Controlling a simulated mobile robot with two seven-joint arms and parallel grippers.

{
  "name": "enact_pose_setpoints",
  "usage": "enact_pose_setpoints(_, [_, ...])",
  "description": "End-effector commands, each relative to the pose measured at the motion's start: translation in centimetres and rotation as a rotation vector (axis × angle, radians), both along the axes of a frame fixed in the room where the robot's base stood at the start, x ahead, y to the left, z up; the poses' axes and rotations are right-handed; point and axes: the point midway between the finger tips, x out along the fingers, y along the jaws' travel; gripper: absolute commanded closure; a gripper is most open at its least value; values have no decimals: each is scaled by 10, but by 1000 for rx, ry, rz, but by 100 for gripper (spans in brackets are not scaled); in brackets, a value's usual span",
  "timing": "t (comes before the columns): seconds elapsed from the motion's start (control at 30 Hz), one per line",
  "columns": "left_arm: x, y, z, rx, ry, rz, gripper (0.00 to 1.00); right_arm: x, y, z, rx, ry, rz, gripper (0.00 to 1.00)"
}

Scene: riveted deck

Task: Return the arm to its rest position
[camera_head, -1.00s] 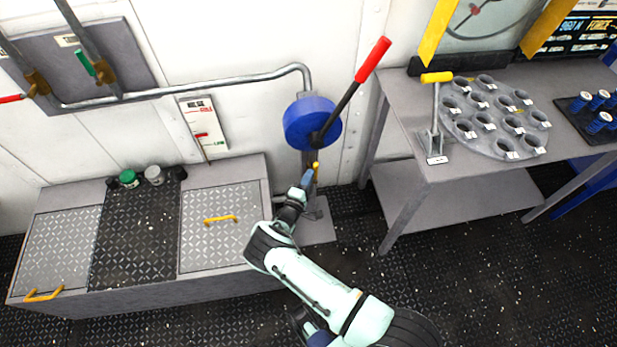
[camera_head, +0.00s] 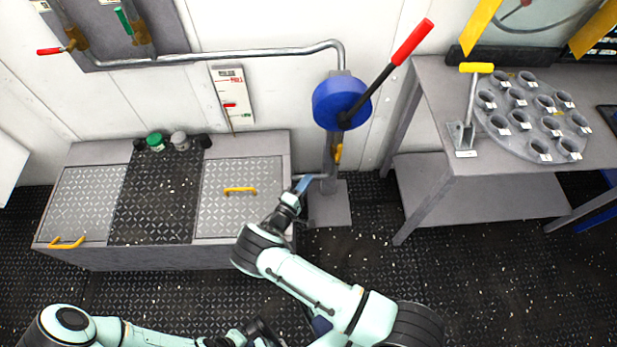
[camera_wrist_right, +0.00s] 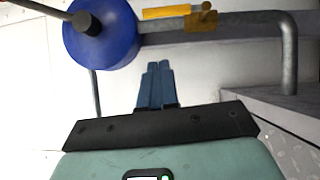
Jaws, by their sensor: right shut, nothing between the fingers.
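My right gripper (camera_head: 303,184) reaches out from the mint-coloured right arm (camera_head: 305,280), beside the right end of the low cabinet. In the right wrist view its blue fingers (camera_wrist_right: 156,85) are together with nothing between them. They are apart from the blue round valve body (camera_wrist_right: 103,32) and its pipe. In the head view the blue valve body (camera_head: 340,103) with its red-tipped lever (camera_head: 412,42) stands above and to the right of the gripper. My left arm (camera_head: 150,336) shows along the bottom left edge; I cannot make out its gripper.
The low cabinet (camera_head: 95,200) has chequered lids and yellow handles. A grey pipe (camera_head: 250,52) runs along the wall to the valve's post (camera_head: 330,205). A grey table (camera_head: 435,90) with a round holed plate (camera_head: 530,110) stands right. Dark floor is open in front.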

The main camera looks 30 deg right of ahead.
Motion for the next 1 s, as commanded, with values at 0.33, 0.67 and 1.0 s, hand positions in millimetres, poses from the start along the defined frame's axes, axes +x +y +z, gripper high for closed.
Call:
enact_pose_setpoints(0.33, [0,0,0,0,0,0,100,0,0,0,0,0,0,100])
enact_pose_setpoints(0.67, [0,0,9,0,1,0,100,-50,-36,-27,115,164,-179,100])
enact_pose_setpoints(1.0, [2,0,44,-3,11,-4,100,-279,-12,-97,876,693,-756,100])
